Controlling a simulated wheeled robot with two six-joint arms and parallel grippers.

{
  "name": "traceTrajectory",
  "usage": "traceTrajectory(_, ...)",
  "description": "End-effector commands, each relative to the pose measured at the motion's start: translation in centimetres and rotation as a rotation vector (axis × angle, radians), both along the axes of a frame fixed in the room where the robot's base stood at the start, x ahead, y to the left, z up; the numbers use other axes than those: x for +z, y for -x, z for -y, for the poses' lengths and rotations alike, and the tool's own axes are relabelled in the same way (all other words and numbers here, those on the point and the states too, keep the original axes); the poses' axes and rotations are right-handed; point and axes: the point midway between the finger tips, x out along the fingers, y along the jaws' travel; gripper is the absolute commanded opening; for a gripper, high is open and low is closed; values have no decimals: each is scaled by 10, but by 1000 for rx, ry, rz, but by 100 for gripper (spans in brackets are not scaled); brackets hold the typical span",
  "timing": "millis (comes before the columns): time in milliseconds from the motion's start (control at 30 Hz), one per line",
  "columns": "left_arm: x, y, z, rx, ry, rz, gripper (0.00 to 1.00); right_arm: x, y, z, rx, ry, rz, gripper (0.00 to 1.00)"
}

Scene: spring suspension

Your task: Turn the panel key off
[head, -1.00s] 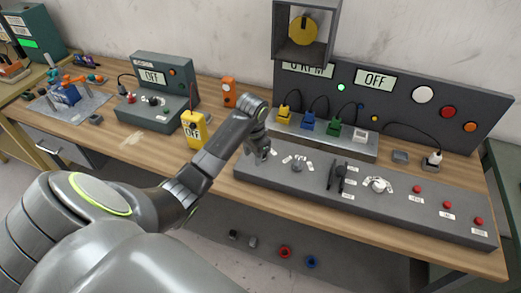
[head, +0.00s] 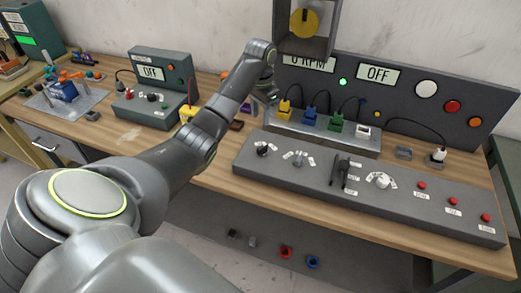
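The grey control panel (head: 330,190) lies along the front of the bench. A small dark rotary control (head: 263,150) sits at its left end and looks like the panel key; its labels are too small to read. My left gripper (head: 268,98) is above and behind this control, apart from it, in front of the upright board's left edge. Its fingers are small and dark here, and I cannot tell whether they are open. The panel display (head: 375,74) reads OFF, and another display (head: 308,63) reads 0 RPM. My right gripper is out of view.
Yellow, blue and green plugs (head: 310,118) stand on a ledge just right of my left gripper. A boxed yellow disc (head: 305,22) hangs above. More knobs (head: 380,181) and red buttons (head: 422,185) fill the panel's right.

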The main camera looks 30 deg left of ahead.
Motion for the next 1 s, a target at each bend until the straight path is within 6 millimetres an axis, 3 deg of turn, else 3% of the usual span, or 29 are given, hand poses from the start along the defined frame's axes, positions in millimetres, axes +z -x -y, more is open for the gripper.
traceTrajectory(33,-13,0,0,0,0,0,36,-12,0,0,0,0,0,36)
traceTrajectory(800,-98,0,0,0,-1,0,36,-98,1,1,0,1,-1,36)
traceTrajectory(967,-115,0,0,0,-1,0,36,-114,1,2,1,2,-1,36)
traceTrajectory(1000,-117,1,0,0,0,-2,36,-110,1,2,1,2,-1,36)
